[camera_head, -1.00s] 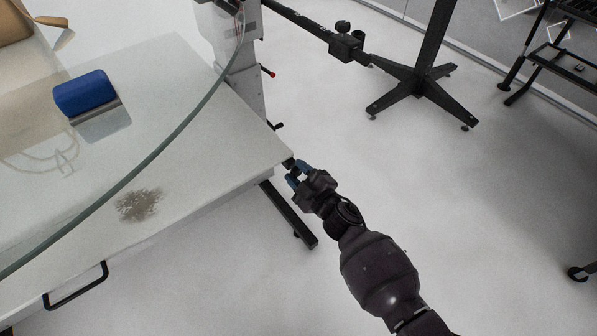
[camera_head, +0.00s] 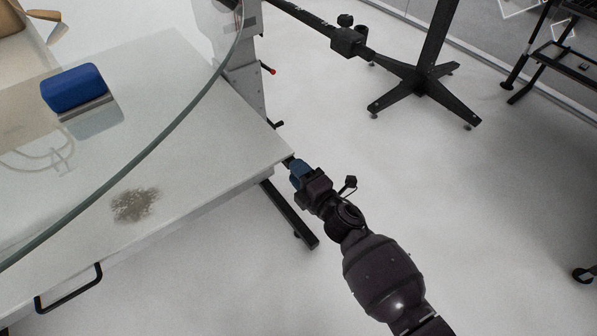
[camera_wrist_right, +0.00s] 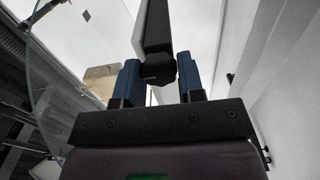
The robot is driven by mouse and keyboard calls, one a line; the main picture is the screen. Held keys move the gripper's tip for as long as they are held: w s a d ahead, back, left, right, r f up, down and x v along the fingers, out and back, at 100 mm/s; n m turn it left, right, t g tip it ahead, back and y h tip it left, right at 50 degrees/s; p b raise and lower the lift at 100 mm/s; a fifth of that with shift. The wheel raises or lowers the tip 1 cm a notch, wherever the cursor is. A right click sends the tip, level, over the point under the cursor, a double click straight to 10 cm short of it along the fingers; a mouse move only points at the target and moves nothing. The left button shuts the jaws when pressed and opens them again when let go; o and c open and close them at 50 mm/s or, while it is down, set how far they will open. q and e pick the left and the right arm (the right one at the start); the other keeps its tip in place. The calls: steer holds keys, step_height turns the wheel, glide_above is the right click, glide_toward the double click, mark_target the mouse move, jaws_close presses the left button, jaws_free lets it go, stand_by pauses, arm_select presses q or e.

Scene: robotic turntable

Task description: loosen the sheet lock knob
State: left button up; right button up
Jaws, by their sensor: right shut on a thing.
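The sheet lock knob (camera_wrist_right: 158,70) is a small black knob at the end of a dark bar in the right wrist view. It sits between the two blue fingers of my right gripper (camera_wrist_right: 160,80). In the head view my right gripper (camera_head: 294,168) is at the near right corner of the table (camera_head: 215,165), shut on the knob. The fingers largely hide the knob there. My left gripper is not in view.
A glass disc (camera_head: 140,152) overhangs the table, with a blue block (camera_head: 74,88) at the left. A black stand (camera_head: 424,84) and a black cart (camera_head: 560,55) stand on the floor behind. The floor to the right of my arm is clear.

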stand_by(0.3)
steer(key=o, duration=0.9)
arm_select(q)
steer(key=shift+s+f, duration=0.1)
arm_select(e)
steer(key=shift+d, duration=0.1)
arm_select(q)
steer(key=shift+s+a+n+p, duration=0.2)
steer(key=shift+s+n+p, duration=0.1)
steer(key=shift+p, duration=0.65)
arm_select(e)
steer(key=v, duration=1)
steer(key=shift+s+d, duration=0.2)
steer(key=shift+s, duration=0.15)
